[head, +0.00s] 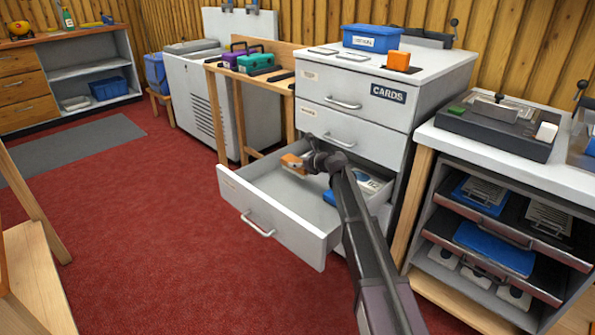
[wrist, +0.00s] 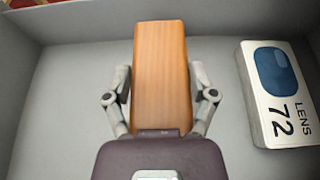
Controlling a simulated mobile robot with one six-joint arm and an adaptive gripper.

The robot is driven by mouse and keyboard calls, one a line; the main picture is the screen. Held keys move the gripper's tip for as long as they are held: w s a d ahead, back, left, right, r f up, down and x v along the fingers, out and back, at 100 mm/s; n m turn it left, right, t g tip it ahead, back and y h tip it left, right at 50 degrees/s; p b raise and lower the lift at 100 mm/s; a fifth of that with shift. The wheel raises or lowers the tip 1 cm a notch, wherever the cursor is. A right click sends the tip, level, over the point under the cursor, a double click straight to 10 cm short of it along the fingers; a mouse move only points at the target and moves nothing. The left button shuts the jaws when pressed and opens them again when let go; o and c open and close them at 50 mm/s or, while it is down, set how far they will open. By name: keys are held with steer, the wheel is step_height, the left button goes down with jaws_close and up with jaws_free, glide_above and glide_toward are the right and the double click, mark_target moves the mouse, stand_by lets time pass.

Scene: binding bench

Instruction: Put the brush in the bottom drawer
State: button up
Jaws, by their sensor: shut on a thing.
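The bottom drawer (head: 265,217) of the white cabinet is pulled out and open at the top. My gripper (head: 305,160) is over the drawer, shut on the brush (head: 291,161). The brush shows as an orange-brown wooden block, and no bristles can be seen. In the wrist view the brush (wrist: 161,75) stands between the two fingers of my gripper (wrist: 161,98), with the grey drawer floor (wrist: 75,95) behind it. I cannot tell whether the brush touches the floor.
A white box marked LENS 72 (wrist: 280,95) lies in the drawer, right of the brush. Floor left of the brush is bare. The upper drawers (head: 343,103) are shut. A blue bin (head: 371,38) and an orange block (head: 398,61) are on the cabinet top. A shelf unit (head: 425,230) stands right.

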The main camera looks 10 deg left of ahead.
steer(key=shift+f+b, duration=1.8)
steer(key=shift+f, duration=0.1)
steer(key=o, duration=1.1)
steer(key=shift+r, duration=0.2)
steer(key=shift+s+d+r, duration=0.1)
steer(key=shift+s+d, duration=0.1)
steer(key=p+v, duration=0.4)
steer(key=v, duration=0.7)
steer(key=shift+d+r+p, duration=0.15)
steer(key=shift+p, duration=0.2)
